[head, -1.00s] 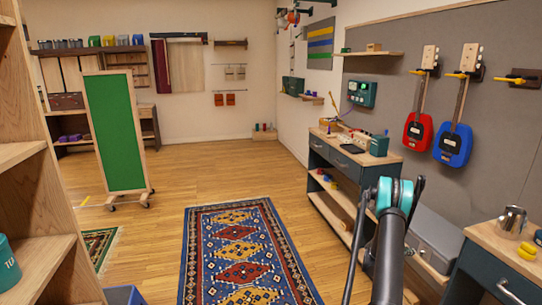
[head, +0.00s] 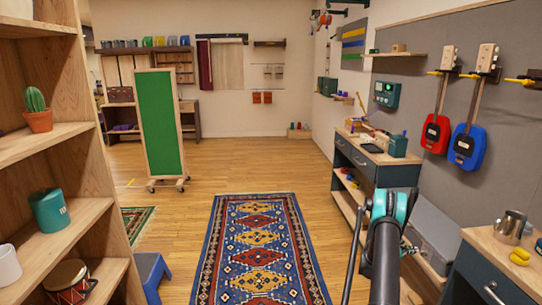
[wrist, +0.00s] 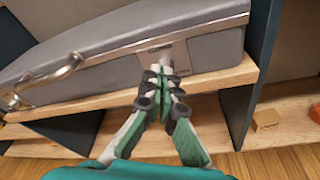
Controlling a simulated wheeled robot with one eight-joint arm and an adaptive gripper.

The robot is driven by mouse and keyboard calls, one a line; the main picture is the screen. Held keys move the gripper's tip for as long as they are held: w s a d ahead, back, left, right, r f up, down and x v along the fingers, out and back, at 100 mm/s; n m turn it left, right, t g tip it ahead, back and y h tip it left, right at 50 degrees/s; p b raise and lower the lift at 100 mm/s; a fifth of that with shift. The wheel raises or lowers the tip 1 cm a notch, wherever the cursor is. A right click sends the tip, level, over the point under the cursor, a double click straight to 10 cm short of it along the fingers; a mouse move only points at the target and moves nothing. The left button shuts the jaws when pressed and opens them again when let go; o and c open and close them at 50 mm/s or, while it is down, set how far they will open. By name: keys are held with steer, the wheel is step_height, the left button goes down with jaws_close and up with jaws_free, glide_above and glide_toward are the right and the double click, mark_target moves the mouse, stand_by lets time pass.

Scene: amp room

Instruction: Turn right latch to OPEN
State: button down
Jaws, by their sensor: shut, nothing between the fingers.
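A grey case (wrist: 125,45) lies on a wooden shelf in the wrist view, with a curved metal handle (wrist: 48,78) at its left. A small metal latch (wrist: 166,62) shows on its front face, partly behind my fingertips; I cannot read its marking or tell its turn. My gripper (wrist: 166,84) is shut and empty, its tips in front of the latch. I cannot tell whether they touch it. The grey case also shows in the head view (head: 432,232), partly behind my arm, with its latch hidden there.
The case sits on the shelf (wrist: 215,82) between dark upright panels. In the head view, a wooden shelf unit (head: 75,225) stands close at left and a patterned rug (head: 262,260) lies on open floor.

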steer(key=shift+w+d, duration=0.15)
steer(key=shift+d, duration=1.7)
steer(key=shift+s+f, duration=0.2)
steer(key=shift+s, duration=0.15)
steer(key=shift+s+f, duration=0.15)
steer(key=shift+s, duration=0.15)
steer(key=shift+s+d+f, duration=0.1)
steer(key=shift+s+f, duration=0.2)
steer(key=shift+f, duration=0.05)
steer(key=shift+s+r, duration=0.1)
steer(key=shift+s+r, duration=0.15)
steer(key=shift+s, duration=0.05)
steer(key=a, duration=0.6)
steer(key=shift+s, duration=0.25)
